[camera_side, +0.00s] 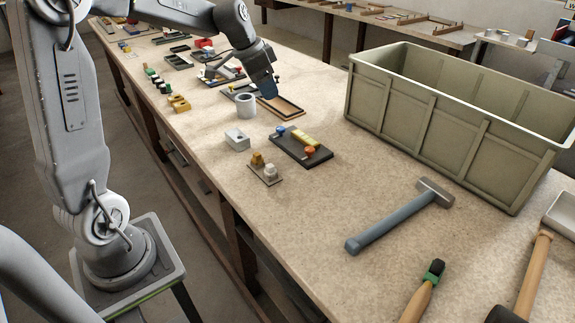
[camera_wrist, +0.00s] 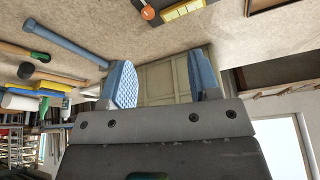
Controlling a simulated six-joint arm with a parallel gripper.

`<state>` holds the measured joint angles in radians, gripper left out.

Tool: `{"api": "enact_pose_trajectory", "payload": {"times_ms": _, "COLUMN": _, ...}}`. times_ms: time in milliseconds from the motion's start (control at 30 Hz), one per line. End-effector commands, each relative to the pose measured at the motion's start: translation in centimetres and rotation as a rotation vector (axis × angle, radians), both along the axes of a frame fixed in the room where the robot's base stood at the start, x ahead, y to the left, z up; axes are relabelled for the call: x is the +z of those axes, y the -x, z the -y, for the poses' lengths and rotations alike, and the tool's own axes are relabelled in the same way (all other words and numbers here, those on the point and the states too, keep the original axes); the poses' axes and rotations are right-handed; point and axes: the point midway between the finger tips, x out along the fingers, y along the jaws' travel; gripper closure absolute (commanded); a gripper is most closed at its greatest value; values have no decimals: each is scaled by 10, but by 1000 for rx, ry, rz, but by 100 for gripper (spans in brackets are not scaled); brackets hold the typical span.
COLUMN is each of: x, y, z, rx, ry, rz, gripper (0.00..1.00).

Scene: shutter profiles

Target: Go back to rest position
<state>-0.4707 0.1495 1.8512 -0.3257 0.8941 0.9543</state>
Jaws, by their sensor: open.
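My gripper (camera_wrist: 162,78) is open, with its two blue padded fingers well apart and nothing between them in the wrist view. In the side view my gripper (camera_side: 272,94) is partly visible, at the end of the bent arm. It hangs over the bench near a wooden-framed tray (camera_side: 293,112) and a grey cylinder (camera_side: 245,105). I cannot tell its exact height above the bench.
A large green crate (camera_side: 440,128) stands at the right of the bench (camera_side: 330,205). A hammer (camera_side: 400,215), a black board with coloured pieces (camera_side: 302,150) and small blocks (camera_side: 265,170) lie in front. Several trays and parts crowd the far left.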

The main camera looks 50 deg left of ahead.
Motion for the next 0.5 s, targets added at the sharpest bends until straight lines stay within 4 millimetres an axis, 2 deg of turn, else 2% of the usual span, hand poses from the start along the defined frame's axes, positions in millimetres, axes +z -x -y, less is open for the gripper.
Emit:
{"api": "enact_pose_trajectory", "payload": {"times_ms": 33, "x": 13, "y": 16, "z": 25, "rx": 11, "ry": -8, "rz": 7, "gripper": 44}}
{"api": "enact_pose_trajectory", "payload": {"times_ms": 200, "x": 33, "y": 74, "z": 89, "rx": 92, "ry": -15, "rz": 20, "gripper": 44}}
{"api": "enact_pose_trajectory", "payload": {"times_ms": 333, "x": 37, "y": 124, "z": 125, "rx": 156, "ry": -14, "rz": 46, "gripper": 44}}
{"api": "enact_pose_trajectory", "payload": {"times_ms": 500, "x": 29, "y": 181, "z": 153, "rx": 237, "ry": 1, "rz": 85, "gripper": 44}}
